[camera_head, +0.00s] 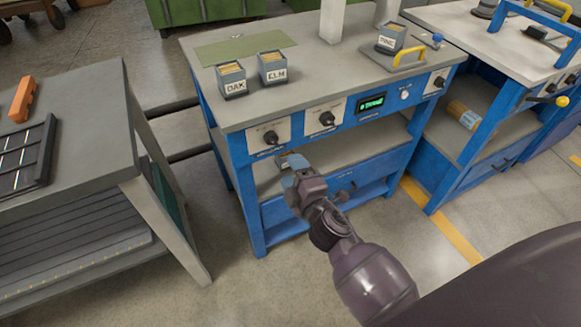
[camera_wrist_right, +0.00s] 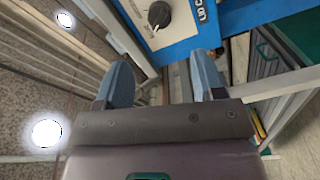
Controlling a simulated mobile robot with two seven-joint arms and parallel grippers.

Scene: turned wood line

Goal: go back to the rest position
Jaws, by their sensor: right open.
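My right gripper (camera_head: 291,172) is in front of the blue workbench (camera_head: 252,205), below its knob panel, and seems clear of it. In the right wrist view the two blue-grey fingers of the gripper (camera_wrist_right: 164,84) stand apart with nothing between them. My left gripper is in neither view.
On the bench top (camera_head: 300,90) stand bins labelled OAK (camera_head: 233,89), ELM (camera_head: 273,76) and PINE (camera_head: 391,44), beside a green mat (camera_head: 240,48). A grey table (camera_head: 80,90) with an orange block (camera_head: 22,99) stands left. Another blue bench (camera_head: 445,175) stands right. Floor shows between them.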

